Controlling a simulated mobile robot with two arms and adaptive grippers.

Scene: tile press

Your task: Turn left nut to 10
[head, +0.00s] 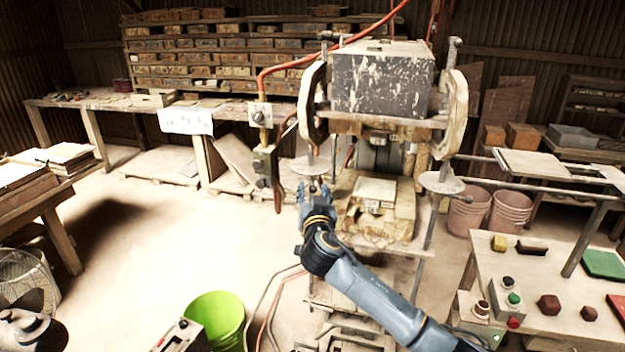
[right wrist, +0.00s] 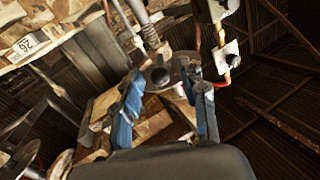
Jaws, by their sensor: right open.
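The tile press (head: 385,85) stands at centre right in the head view. Its left nut is a pale round disc (head: 310,167) on the left rod, and a similar right disc (head: 441,182) sits on the right rod. My right gripper (head: 313,188) is just below the left disc, partly overlapping it in view. In the right wrist view my right gripper (right wrist: 167,85) is open, its blue fingers apart. A grey disc with a dark round knob (right wrist: 159,77) shows between the fingertips; I cannot tell whether they touch it. My left gripper is not in view.
A control box with buttons (head: 500,300) is on the table at right. A lime green bucket (head: 217,317) stands on the floor at lower left. A hanging switch box with an orange cable (head: 261,115) is left of the press. A label reading 26 (right wrist: 27,43) shows in the wrist view.

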